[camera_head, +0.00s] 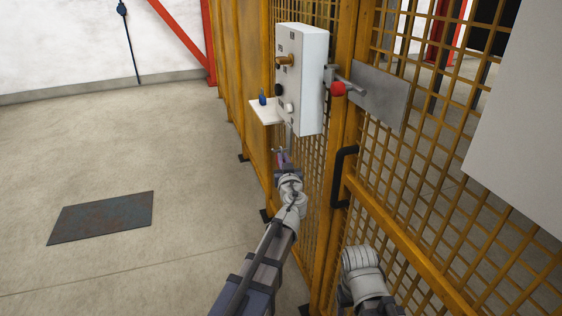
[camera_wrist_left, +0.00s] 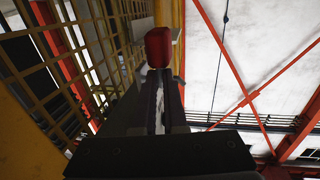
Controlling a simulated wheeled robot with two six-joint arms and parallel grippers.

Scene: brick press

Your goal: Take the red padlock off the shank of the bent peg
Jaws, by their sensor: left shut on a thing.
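My left gripper (camera_head: 281,155) is just below the grey control box, its jaws pointing up toward the underside. My right gripper is out of view.
The control box (camera_head: 312,85) is on the yellow mesh fence (camera_head: 400,190), with a small white shelf (camera_head: 266,112) bearing a blue item (camera_head: 262,98). Open floor (camera_head: 170,170) lies left.

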